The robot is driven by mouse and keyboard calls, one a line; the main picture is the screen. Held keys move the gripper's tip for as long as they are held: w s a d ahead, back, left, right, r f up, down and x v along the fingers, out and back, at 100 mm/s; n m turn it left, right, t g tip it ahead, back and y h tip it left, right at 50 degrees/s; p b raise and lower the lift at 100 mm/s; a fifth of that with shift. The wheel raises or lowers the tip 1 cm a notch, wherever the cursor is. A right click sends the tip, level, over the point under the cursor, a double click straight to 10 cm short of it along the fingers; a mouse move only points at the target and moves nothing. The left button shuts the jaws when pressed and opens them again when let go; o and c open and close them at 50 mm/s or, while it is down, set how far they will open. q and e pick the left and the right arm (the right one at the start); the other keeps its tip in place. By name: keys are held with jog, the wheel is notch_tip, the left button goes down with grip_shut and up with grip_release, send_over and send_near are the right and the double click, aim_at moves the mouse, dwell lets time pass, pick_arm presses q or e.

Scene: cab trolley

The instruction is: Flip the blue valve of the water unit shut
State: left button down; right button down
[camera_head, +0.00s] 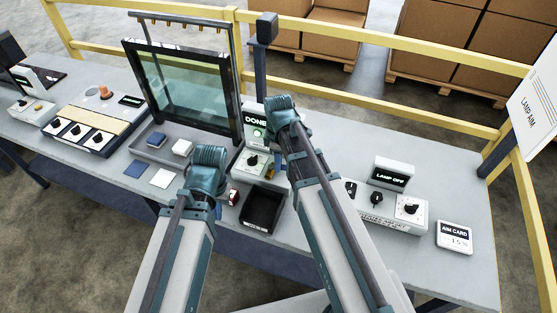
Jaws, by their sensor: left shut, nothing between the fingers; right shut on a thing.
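A small light unit (245,164) with a black knob stands mid-table, below a display (257,121) that reads DONE. No label naming it as the water unit is readable. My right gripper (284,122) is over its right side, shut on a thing. Its fingertips are mostly hidden by my own wrist. A small blue part, which looks like the blue valve (279,158), shows just below it, partly covered. My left gripper (207,163) is shut and empty, left of the unit; its fingertips are hard to see.
A dark framed glass panel (188,88) stands behind. A black open bin (264,207) sits in front of the unit. To the right are a LAMP OFF display (389,174), a white dial box (409,208) and an AIM CARD (454,237). A yellow rail (400,49) runs behind.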

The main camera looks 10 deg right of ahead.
jog(key=shift+s+a+m, duration=0.1)
jog(key=shift+s+m, duration=0.1)
jog(key=shift+m, duration=0.9)
jog(key=c, duration=0.7)
grip_release()
jog(key=shift+r, duration=0.1)
notch_tip(320, 180, up, 14)
jog(key=p, duration=1.3)
jog(key=shift+f+p, duration=0.2)
jog(key=shift+p, duration=0.2)
